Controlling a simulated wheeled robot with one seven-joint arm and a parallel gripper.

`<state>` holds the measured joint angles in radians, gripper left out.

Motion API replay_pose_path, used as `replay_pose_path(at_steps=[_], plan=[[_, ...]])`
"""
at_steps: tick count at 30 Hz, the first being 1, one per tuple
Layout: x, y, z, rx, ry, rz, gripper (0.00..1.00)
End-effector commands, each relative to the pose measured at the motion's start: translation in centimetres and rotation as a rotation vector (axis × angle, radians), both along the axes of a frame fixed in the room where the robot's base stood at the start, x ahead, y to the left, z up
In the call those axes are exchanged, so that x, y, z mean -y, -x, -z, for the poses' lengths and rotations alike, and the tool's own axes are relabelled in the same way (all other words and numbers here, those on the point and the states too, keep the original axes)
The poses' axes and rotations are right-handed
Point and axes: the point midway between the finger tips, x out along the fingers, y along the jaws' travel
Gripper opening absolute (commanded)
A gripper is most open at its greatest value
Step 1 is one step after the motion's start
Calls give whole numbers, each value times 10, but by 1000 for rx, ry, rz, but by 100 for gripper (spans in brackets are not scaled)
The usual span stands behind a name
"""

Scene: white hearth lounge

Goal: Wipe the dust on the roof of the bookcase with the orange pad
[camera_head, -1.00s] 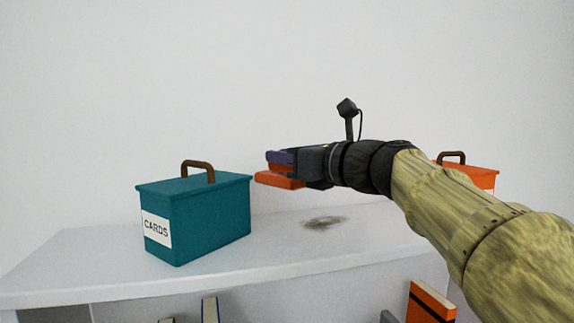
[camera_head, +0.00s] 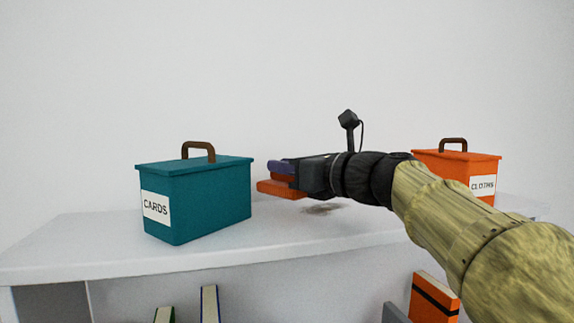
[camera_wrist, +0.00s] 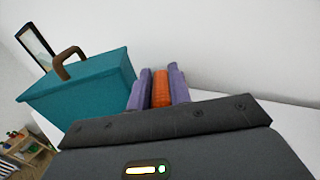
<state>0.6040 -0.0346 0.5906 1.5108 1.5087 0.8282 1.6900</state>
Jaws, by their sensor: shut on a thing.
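My gripper (camera_head: 282,179) is shut on the orange pad (camera_head: 283,189), which lies flat below the purple fingers. In the wrist view the pad (camera_wrist: 160,88) shows between the fingers. The pad is close above the white roof of the bookcase (camera_head: 110,250); a gap seems to remain, but I cannot tell its size. A dark grey dust patch (camera_head: 322,209) lies on the roof, just right of the pad in the picture and partly hidden by my gripper.
A teal box (camera_head: 205,205) labelled CARDS stands on the roof left of the pad, close to it. An orange box (camera_head: 455,168) labelled CLOTHS stands at the right behind my arm. A white wall is behind. Books (camera_head: 433,298) stand on the shelf below.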

Motion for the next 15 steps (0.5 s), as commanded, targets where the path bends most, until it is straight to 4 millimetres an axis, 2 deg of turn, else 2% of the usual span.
replay_pose_path(at_steps=[1,6,15], plan=[[0,0,9,0,0,0,2],[0,0,18,0,-1,0,2],[-2,1,19,0,-1,-3,2]])
